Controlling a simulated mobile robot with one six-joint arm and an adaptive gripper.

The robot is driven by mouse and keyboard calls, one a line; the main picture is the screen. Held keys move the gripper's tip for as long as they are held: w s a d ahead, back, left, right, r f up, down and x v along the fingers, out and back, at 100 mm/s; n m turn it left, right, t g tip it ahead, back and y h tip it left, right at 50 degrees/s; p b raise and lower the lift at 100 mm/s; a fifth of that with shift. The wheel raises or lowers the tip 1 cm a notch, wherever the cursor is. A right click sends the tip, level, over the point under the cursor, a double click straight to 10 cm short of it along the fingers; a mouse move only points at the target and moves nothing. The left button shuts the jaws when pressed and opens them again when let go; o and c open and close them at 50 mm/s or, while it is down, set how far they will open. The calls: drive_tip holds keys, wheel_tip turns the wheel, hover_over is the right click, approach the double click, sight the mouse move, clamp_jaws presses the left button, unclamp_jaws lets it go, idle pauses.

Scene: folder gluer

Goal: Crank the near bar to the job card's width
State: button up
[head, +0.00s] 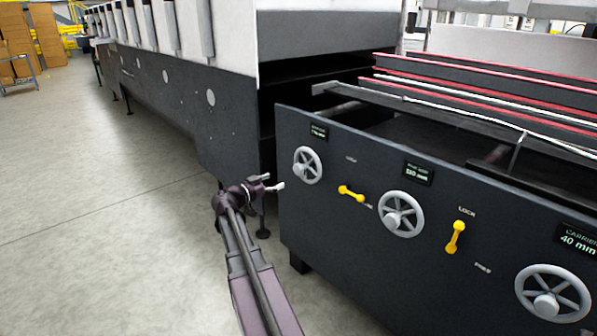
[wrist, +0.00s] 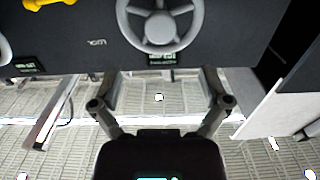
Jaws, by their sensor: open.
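A grey spoked handwheel (head: 308,165) sits at the left end of the dark panel, with a small display (head: 319,131) above it that I cannot read surely. A middle handwheel (head: 401,214) has a display (head: 418,172) that seems to read 180 mm. A right handwheel (head: 553,293) has a display (head: 578,240) reading 40 mm. My gripper (head: 272,182) is open and empty, left of the left handwheel and apart from it. In the wrist view that handwheel (wrist: 160,22) appears upside down beyond my open fingers (wrist: 160,88). No job card can be made out.
A yellow lever (head: 351,194) lies nearly level between the left and middle wheels. Another yellow lever (head: 455,238) stands nearly upright, between LOCK above and a lower label. Red-edged bars (head: 480,85) run above the panel. Open floor (head: 110,220) lies at left.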

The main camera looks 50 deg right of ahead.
sight(297, 171)
drive_tip(key=d, duration=0.3)
drive_tip(key=s+d, duration=0.1)
drive_tip(key=d, duration=0.6)
drive_tip(key=shift+s+d, duration=0.35)
drive_tip(key=shift+s, duration=0.05)
drive_tip(key=c, duration=1.3)
drive_tip(key=shift+m, duration=0.3)
drive_tip(key=o, duration=1.3)
drive_tip(key=shift+a, duration=0.1)
drive_tip(key=w+a, duration=0.2)
drive_tip(key=a, duration=0.9)
drive_tip(key=shift+a, duration=0.35)
